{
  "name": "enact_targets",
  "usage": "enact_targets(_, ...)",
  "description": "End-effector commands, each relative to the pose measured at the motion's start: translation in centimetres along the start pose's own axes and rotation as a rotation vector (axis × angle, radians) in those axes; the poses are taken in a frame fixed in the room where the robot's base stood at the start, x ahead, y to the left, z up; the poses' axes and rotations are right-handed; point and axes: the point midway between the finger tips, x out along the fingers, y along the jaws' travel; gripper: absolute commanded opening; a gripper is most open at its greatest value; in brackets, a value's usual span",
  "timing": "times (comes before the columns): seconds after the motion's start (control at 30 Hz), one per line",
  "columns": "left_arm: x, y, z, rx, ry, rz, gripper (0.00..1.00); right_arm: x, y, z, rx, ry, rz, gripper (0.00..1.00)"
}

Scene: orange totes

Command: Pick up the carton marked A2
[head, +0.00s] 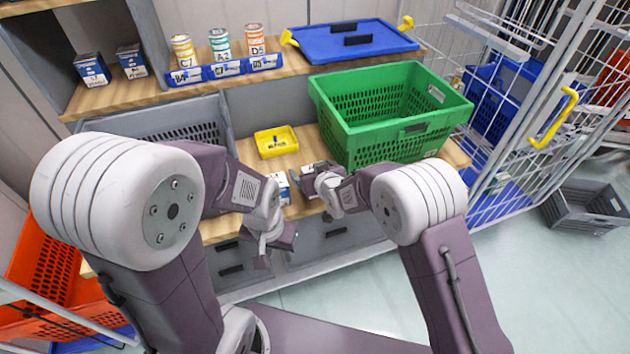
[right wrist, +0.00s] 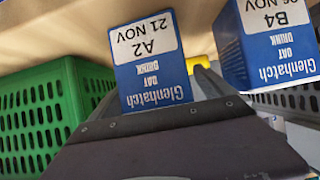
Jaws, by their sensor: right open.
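The blue and white carton marked A2 (right wrist: 145,65) shows upside down in the right wrist view, label toward the camera. My right gripper (head: 300,184) is open at the wooden shelf; in the right wrist view its dark fingers (right wrist: 158,95) lie on either side of the A2 carton. A similar carton marked B4 (right wrist: 275,45) stands beside it, apart. In the head view a blue and white carton (head: 281,188) shows between my two grippers, its label unreadable; the right gripper hides much there. My left gripper (head: 272,248) hangs low in front of the shelf edge, its jaw opening unclear.
A green crate (head: 385,140) stands right of my right gripper, and a small yellow bin (head: 276,141) behind it. A grey crate (head: 150,115) is at left. Above are cans (head: 220,45) and two cartons (head: 92,70), plus a blue lid (head: 350,45). A wire cage (head: 540,90) stands at right.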

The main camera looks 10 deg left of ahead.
Motion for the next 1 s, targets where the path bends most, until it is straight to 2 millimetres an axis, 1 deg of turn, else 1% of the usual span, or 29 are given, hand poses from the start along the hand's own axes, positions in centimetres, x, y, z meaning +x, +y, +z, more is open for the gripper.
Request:
enact_targets(0.03, 0.0, 0.0, 0.0, 0.0, 0.0, 0.0, 0.36, 0.0, 0.0, 0.0, 0.0, 0.0, 0.0, 0.92)
enact_targets(0.33, 0.0, 0.0, 0.0, 0.0, 0.0, 0.0, 0.36, 0.0, 0.0, 0.0, 0.0, 0.0, 0.0, 0.09)
enact_targets(0.57, 0.0, 0.0, 0.0, 0.0, 0.0, 0.0, 0.36, -0.1, 0.0, -0.1, 0.0, 0.001, 0.0, 0.08)
enact_targets(0.67, -0.2, 0.0, 0.0, 0.0, 0.0, 0.0, 0.36, -0.4, 0.0, -0.7, 0.0, 0.004, 0.0, 0.08)
enact_targets(0.73, -0.4, 0.0, 0.0, 0.0, 0.0, 0.0, 0.36, -0.8, 0.0, -1.5, 0.0, 0.004, 0.0, 0.08)
enact_targets(0.87, -1.1, 0.0, -0.1, 0.0, 0.0, 0.0, 0.36, -2.3, 0.0, -4.4, 0.0, 0.009, 0.0, 0.08)
enact_targets(0.97, -1.9, 0.0, -0.2, 0.0, 0.0, 0.0, 0.36, -4.1, 0.0, -7.6, 0.001, 0.01, 0.0, 0.08)
enact_targets(1.0, -2.2, 0.0, -0.2, 0.0, 0.0, 0.0, 0.36, -4.9, 0.0, -9.1, 0.0, 0.01, 0.0, 0.08)
